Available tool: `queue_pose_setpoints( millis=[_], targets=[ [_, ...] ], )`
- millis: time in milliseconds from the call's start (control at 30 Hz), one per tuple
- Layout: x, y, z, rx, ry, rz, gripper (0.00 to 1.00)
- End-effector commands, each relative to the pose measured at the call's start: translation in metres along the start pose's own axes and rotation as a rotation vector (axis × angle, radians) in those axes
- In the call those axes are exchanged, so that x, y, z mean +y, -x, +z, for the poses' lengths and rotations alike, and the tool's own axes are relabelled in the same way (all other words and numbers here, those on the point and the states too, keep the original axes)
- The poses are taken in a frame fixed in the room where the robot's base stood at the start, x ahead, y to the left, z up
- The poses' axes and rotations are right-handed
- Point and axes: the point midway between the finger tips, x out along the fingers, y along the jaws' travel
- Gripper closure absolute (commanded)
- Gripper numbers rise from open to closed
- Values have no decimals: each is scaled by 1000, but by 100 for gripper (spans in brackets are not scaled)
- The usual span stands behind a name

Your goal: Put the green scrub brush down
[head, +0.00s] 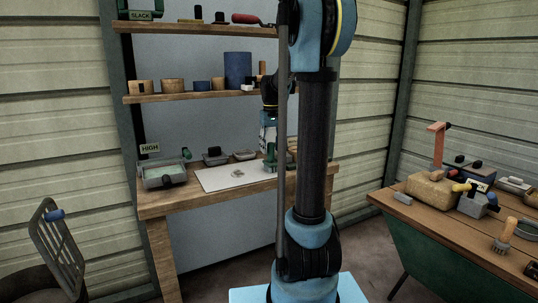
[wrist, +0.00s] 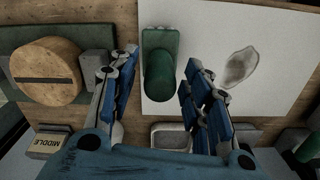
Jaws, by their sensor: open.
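The green scrub brush (wrist: 158,70) stands at the edge of a white sheet (wrist: 270,40), between the two fingers of my gripper (wrist: 161,62) in the wrist view. The fingers are spread, with a gap on each side of the brush. In the head view, the brush (head: 270,158) is a small green shape on the wooden bench (head: 160,207), near the right end of the sheet, with my gripper (head: 268,138) just above it. My arm hides part of the bench there. The brush's underside is hidden.
A grey tray (head: 147,181) and smaller dishes (head: 214,157) stand on the bench. Shelves with pots (head: 172,85) hang above it. In the wrist view, a round wooden piece (wrist: 45,72) lies left of my gripper. A cluttered table (head: 440,225) stands at right.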

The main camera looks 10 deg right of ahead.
Motion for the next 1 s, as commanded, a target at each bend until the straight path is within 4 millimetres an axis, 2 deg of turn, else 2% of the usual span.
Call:
queue_pose_setpoints(
  millis=[300, 500, 633, 833, 933, 1000],
  targets=[
    [-1, 58, 0, 0, 1, 0, 56],
    [-1, 82, 0, 0, 1, 0, 56],
    [-1, 90, 0, 0, 1, 0, 56],
    [-2, 91, 4, 2, 0, 0, 56],
    [-3, 88, 19, 8, -3, 1, 56],
    [-6, 83, 37, 16, -7, 2, 56]
  ],
)
